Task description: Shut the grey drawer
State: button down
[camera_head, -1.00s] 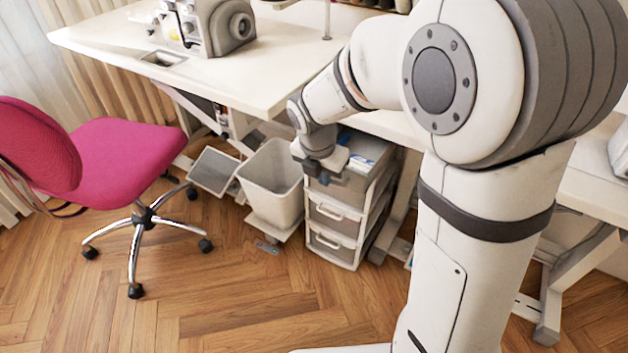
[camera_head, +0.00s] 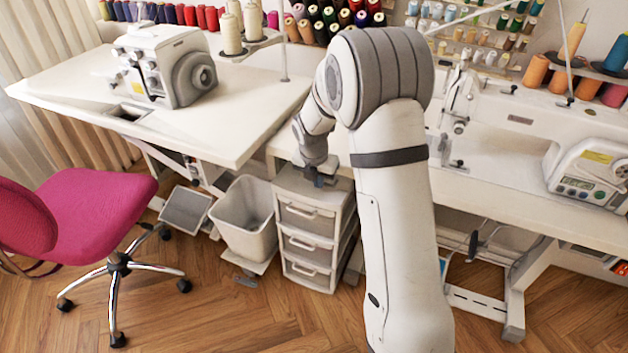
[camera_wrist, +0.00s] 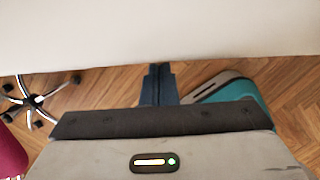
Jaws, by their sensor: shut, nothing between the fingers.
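The white drawer unit (camera_head: 346,222) stands on the floor under the table edge, with three grey drawers stacked in it. The top grey drawer (camera_head: 309,216) looks flush with the middle drawer (camera_head: 308,247) and the bottom drawer (camera_head: 307,272). My gripper (camera_head: 322,181) is at the upper front of the unit, just above the top drawer, and partly hides the unit's top. In the wrist view my gripper (camera_wrist: 158,84) is shut and empty, with its fingertips close to a pale surface. I cannot tell whether they touch it.
A grey-white bin (camera_head: 243,215) stands left of the unit. A pink chair (camera_head: 95,215) is further left. Wooden floor in front is clear.

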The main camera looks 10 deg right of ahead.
jog(key=shift+w+d+r, duration=0.15)
jog(key=shift+w+r, duration=0.1)
jog(key=shift+w, duration=0.1)
jog(key=shift+s, duration=0.1)
jog(key=s+a+r+p, duration=0.35)
jog(key=s+r, duration=0.25)
jog(key=r, duration=0.5)
jog(key=s+d+r+m+p, duration=0.2)
jog(key=s+r+m+p, duration=0.4)
jog(key=s+r+m, duration=0.4)
jog(key=s+d+r+m+y+p, duration=0.1)
jog(key=s+d+r+m+p, duration=0.2)
jog(key=s+r+m+p, duration=0.3)
jog(key=s+r+m, duration=0.4)
jog(key=s+m, duration=0.6)
jog(key=m, duration=0.3)
jog(key=shift+s+d, duration=0.15)
